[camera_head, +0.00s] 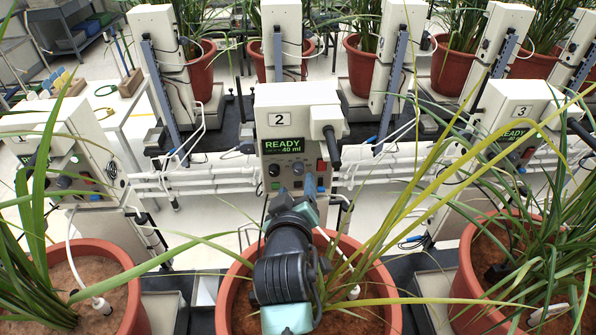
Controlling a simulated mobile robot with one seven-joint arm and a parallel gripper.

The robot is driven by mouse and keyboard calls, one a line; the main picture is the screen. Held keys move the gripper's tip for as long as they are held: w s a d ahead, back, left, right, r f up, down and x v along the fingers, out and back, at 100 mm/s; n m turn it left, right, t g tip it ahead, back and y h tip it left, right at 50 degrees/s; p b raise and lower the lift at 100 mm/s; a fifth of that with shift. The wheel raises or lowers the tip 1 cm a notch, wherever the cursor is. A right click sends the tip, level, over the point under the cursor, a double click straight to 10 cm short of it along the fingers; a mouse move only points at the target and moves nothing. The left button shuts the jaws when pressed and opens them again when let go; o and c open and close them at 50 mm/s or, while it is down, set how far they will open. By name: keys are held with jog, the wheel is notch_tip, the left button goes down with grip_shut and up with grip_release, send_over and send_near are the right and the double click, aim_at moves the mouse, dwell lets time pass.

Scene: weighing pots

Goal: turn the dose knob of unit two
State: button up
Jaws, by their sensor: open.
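Unit two (293,105) is a pale box with a "2" label at the picture's middle. Its green-lit screen (284,146) reads READY and 40 ml. My gripper (297,186) reaches up to the panel from below, over the pot. Its fingers are open, their tips just below the knob; I cannot tell whether they touch the panel. The lower panel is partly hidden behind the fingers.
A red switch (321,165) and a green button (275,186) flank the knob closely. A dark handle (332,148) juts out at the unit's right. Long leaves cross in front on the right. Below stands a terracotta pot (377,312). Unit three (517,110) is at the right.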

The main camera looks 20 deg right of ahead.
aim_at(299, 172)
jog(key=shift+p+x, duration=0.3)
jog(key=shift+x, duration=2.8)
jog(key=shift+r, duration=0.1)
grip_shut()
